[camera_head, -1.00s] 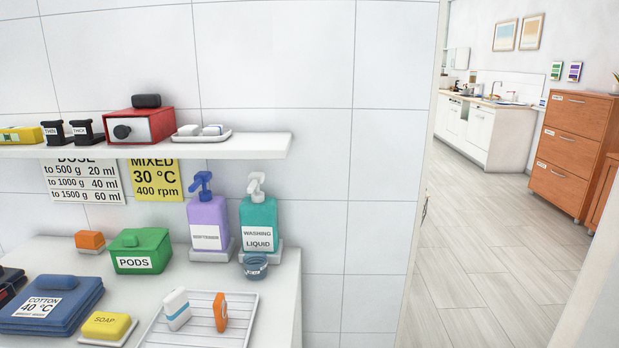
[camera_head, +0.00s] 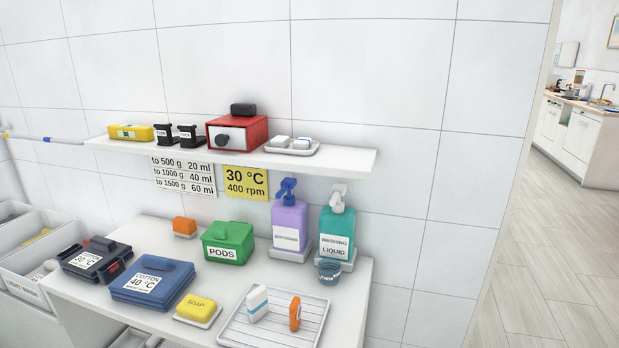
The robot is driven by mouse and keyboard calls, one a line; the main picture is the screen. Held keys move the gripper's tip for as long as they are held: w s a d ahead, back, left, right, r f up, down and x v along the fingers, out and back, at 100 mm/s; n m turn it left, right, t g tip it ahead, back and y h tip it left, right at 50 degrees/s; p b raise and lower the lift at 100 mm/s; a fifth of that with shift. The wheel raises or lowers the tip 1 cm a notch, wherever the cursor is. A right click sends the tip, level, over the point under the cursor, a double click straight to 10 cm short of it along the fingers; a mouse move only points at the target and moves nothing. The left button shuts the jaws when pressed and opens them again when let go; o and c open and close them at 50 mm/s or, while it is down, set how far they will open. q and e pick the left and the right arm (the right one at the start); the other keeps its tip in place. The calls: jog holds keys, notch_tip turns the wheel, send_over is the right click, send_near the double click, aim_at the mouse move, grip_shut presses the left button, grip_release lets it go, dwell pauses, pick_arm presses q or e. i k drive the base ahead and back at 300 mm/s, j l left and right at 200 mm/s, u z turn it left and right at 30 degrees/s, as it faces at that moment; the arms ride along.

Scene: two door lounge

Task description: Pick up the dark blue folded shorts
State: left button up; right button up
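A dark blue folded garment (camera_head: 168,290) lies flat on the white counter, with a white label reading COTTON 40 °C and a blue lump on its top. To its left lies a darker, nearly black folded garment (camera_head: 80,262) with a label reading 30 °C and red bits at its right side. I cannot tell from the shapes which of the two is the pair of shorts. Neither of my grippers is in view.
The white counter (camera_head: 348,268) also bears a yellow soap (camera_head: 196,307), a green PODS box (camera_head: 238,236), two pump bottles and a ribbed tray (camera_head: 232,333). A shelf (camera_head: 345,160) hangs above. White bins (camera_head: 40,262) stand left; open floor (camera_head: 560,230) lies right.

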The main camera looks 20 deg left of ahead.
aim_at(103, 260)
jog(key=u, duration=1.75)
jog(key=i+j, duration=0.7)
jog(key=l+z, duration=0.05)
